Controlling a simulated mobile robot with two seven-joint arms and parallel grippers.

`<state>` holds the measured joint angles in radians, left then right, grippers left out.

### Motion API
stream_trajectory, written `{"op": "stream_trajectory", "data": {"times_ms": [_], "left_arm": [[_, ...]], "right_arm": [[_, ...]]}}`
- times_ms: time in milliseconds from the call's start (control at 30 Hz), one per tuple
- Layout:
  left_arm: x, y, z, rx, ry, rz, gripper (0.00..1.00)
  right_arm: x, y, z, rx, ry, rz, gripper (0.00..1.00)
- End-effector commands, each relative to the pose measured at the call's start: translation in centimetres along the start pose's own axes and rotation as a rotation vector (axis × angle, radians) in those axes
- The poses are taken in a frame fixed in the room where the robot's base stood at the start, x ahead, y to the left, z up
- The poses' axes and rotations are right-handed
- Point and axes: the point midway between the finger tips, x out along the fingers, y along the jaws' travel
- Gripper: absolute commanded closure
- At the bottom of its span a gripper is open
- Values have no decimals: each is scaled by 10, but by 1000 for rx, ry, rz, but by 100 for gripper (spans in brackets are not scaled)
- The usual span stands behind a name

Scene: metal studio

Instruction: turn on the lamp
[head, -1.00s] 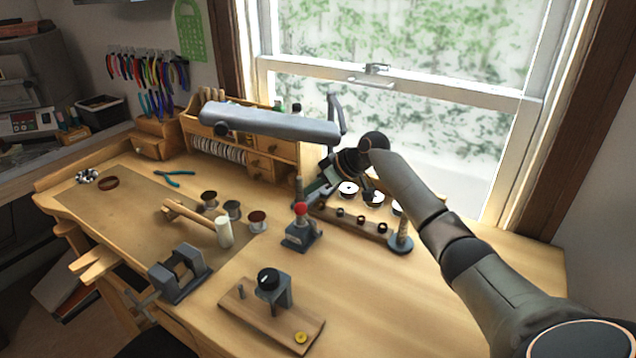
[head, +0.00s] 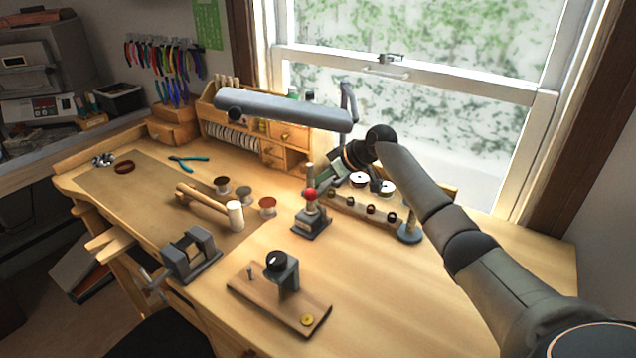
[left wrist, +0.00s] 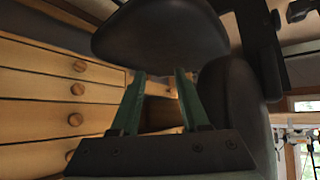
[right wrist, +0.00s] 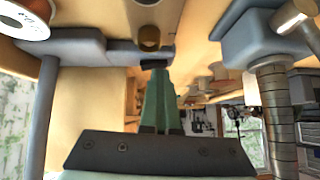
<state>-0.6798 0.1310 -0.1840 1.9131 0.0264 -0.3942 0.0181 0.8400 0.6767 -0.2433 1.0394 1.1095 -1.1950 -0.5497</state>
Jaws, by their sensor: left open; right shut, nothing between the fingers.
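The lamp (head: 285,108) has a long grey head over the back of the workbench, with a black knob (head: 235,115) at its left end and a jointed arm at its right. I see no glow; its underside is hidden. My right arm reaches in from the right, and its dark wrist is below and right of the lamp head. My left gripper (left wrist: 160,75) is open and empty, near wooden drawers.
A red-knobbed tool (head: 311,205) stands below my right wrist. A hammer (head: 210,205), several spools and a small vise (head: 190,252) lie to the left. A wooden block with a dial (head: 280,290) is at the front. The bench's right part is clear.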

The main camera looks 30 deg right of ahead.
Motion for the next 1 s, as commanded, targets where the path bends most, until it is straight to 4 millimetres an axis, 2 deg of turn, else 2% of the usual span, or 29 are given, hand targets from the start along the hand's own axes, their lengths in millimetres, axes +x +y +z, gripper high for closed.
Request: {"op": "stream_trajectory", "data": {"times_ms": [333, 733, 867, 1000], "left_arm": [[3, 0, 1, 0, 4, 0, 55], [3, 0, 1, 0, 4, 0, 55], [4, 0, 2, 0, 4, 0, 55], [5, 0, 4, 0, 4, 0, 55]], "right_arm": [[-2, 13, -2, 1, -1, -1, 100], [-4, 14, -2, 0, -1, -1, 100], [-16, 15, -2, 0, 0, 1, 100], [-40, 16, -2, -3, 0, 4, 100]]}}
